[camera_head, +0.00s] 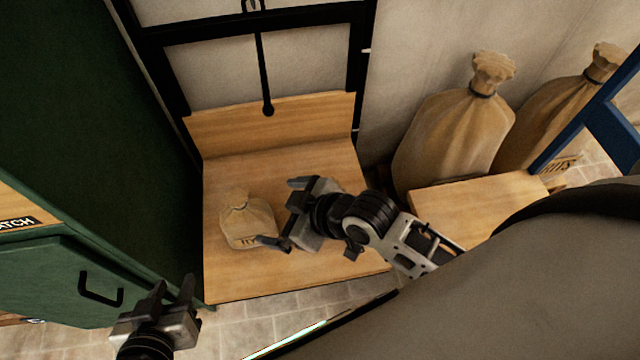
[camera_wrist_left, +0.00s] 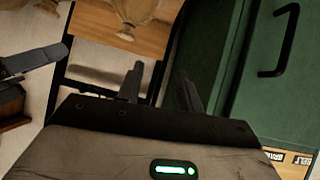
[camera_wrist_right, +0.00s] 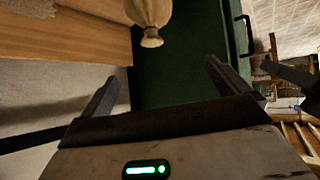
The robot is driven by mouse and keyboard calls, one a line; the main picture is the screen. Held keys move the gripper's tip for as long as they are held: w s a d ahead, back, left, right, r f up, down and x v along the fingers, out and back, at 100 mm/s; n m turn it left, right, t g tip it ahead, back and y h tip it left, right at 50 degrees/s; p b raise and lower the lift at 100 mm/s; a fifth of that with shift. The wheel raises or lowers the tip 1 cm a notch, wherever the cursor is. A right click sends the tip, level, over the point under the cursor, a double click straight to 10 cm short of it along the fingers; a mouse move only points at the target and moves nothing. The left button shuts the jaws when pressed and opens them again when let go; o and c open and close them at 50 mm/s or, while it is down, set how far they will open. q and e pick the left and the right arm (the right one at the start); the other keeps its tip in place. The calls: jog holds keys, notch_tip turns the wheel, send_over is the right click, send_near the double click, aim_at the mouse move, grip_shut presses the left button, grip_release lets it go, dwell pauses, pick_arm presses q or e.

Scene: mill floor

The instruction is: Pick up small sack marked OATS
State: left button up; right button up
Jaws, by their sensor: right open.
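A small tan sack (camera_head: 247,222) with a tied neck sits on the wooden platform; dark marks on its front are too small to read. Its tied neck end also shows at the top of the right wrist view (camera_wrist_right: 150,14) and of the left wrist view (camera_wrist_left: 132,12). My right gripper (camera_head: 285,213) is open and empty, just right of the sack, with its fingers pointing toward it. In the head view one fingertip is close to the sack's lower right side; I cannot tell whether it touches. My left gripper (camera_head: 173,289) is open and empty, lower left, apart from the sack.
A green cabinet (camera_head: 85,120) with a black handle stands left of the platform (camera_head: 300,270). A black frame with a hanging rod (camera_head: 263,70) rises behind it. Large tied sacks (camera_head: 455,130) stand at the right beside a wooden board (camera_head: 475,205). A blue frame (camera_head: 600,115) is far right.

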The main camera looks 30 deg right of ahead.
jog(key=w+d+f+n+g+h+b, duration=0.15)
jog(key=w+n+g+b, duration=0.35)
jog(key=n, duration=0.6)
jog(key=w+d+r+n+g+h+b, duration=0.1)
jog(key=d+r+n+g+h+b, duration=0.15)
jog(key=d+n+h, duration=0.6)
jog(key=d+f+y+b, duration=0.1)
jog(key=f, duration=0.2)
jog(key=f+m+y+b, duration=0.1)
jog(key=f, duration=0.3)
jog(key=d+f+m+y+b, duration=0.1)
jog(key=f+y, duration=0.1)
jog(key=f, duration=0.2)
jog(key=shift+w+d+g, duration=0.2)
jog(key=shift+d+g, duration=0.1)
jog(key=shift+g, duration=0.05)
notch_tip(320, 180, down, 5)
jog(key=shift+w+a+b, duration=0.1)
jog(key=shift+w+b, duration=0.05)
jog(key=shift+b, duration=0.9)
pick_arm(q)
notch_tip(320, 180, down, 11)
jog(key=w+d+h, duration=0.1)
jog(key=d, duration=0.2)
jog(key=shift+g, duration=0.4)
pick_arm(e)
jog(key=shift+r, duration=0.1)
